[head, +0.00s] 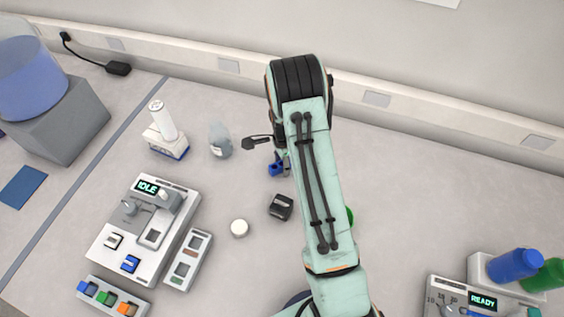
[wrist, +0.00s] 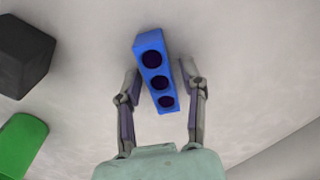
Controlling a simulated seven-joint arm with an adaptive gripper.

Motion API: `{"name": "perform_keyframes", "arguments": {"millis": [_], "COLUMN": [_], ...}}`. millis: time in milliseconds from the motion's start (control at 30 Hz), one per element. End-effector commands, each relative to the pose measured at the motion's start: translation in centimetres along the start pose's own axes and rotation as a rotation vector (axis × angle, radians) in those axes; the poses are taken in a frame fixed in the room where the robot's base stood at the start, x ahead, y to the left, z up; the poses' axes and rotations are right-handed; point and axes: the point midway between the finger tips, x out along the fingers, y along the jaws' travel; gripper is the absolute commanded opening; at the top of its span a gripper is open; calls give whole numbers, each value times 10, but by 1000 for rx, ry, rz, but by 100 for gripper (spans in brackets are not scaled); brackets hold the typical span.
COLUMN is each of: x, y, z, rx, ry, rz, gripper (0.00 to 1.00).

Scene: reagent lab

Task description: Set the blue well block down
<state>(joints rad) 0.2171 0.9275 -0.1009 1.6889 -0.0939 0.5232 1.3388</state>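The blue well block (wrist: 153,66) has a row of three dark round wells facing the wrist camera. In the wrist view it lies between the fingers of my gripper (wrist: 160,72), at a slight slant. Bare bench shows between the block and the right finger, and a narrower gap shows on the left, so the gripper looks open around it. In the head view the block (head: 275,169) shows as a small blue patch beside my gripper (head: 269,154), partly hidden by my arm. I cannot tell for certain that its underside touches the bench.
A black block (head: 281,207) stands close by; a green object (wrist: 22,145) is partly hidden by my arm in the head view. A white round cap (head: 239,228), a clear bottle (head: 220,141) and a device reading IDLE (head: 112,253) are to the left.

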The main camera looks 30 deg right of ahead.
Motion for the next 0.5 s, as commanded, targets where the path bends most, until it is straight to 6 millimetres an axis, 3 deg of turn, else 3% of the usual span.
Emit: {"name": "perform_keyframes", "arguments": {"millis": [333,500], "x": [-4,-30], "y": [0,-1], "z": [0,0], "rx": [0,1], "ry": [1,1], "rz": [-1,-5], "gripper": [49,49]}}
